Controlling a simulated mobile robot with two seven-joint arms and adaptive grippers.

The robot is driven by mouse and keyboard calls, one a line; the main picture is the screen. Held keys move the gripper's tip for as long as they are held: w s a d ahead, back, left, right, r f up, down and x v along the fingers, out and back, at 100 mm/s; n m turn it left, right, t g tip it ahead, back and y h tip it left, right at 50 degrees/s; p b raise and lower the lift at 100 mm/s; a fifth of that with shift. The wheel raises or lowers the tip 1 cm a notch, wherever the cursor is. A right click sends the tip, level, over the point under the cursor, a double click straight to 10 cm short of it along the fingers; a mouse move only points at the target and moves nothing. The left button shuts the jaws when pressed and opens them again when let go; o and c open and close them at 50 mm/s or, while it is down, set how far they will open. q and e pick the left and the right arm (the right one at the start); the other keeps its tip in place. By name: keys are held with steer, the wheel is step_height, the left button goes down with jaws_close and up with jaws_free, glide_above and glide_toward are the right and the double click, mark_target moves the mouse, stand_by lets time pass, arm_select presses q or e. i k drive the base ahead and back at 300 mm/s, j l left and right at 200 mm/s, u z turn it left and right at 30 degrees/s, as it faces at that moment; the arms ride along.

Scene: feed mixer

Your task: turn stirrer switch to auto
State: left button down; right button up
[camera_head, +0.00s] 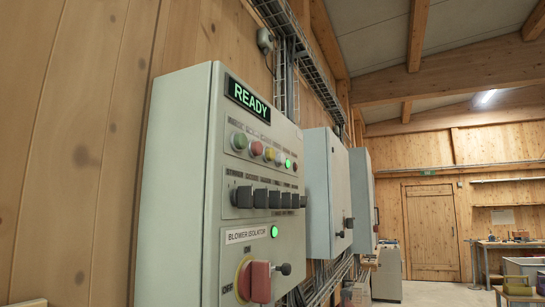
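A grey control cabinet (180,190) on the wooden wall is seen at a steep angle. Its front has a row of black selector switches (260,198) with small labels above them. The leftmost switch (243,197) sits under a label that may read stirrer, but the print is too small to be sure. I cannot tell which position its knob points to. A green "READY" display (247,99) is lit at the top of the front. Neither of my grippers shows in this view.
Below the switches is a red blower isolator handle (258,281) with a black knob (285,269) beside it. Push buttons and lamps (256,148) sit above the switches. More grey cabinets (325,195) stand along the wall. Open room lies to the right, toward a wooden door (432,233).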

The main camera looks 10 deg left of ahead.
mark_target(242, 196)
steer(key=k+l+u, duration=0.2)
steer(key=u, duration=0.15)
steer(key=k+l+u, duration=0.15)
steer(key=k+u, duration=0.6)
steer(key=i+l, duration=0.05)
steer(key=i, duration=0.05)
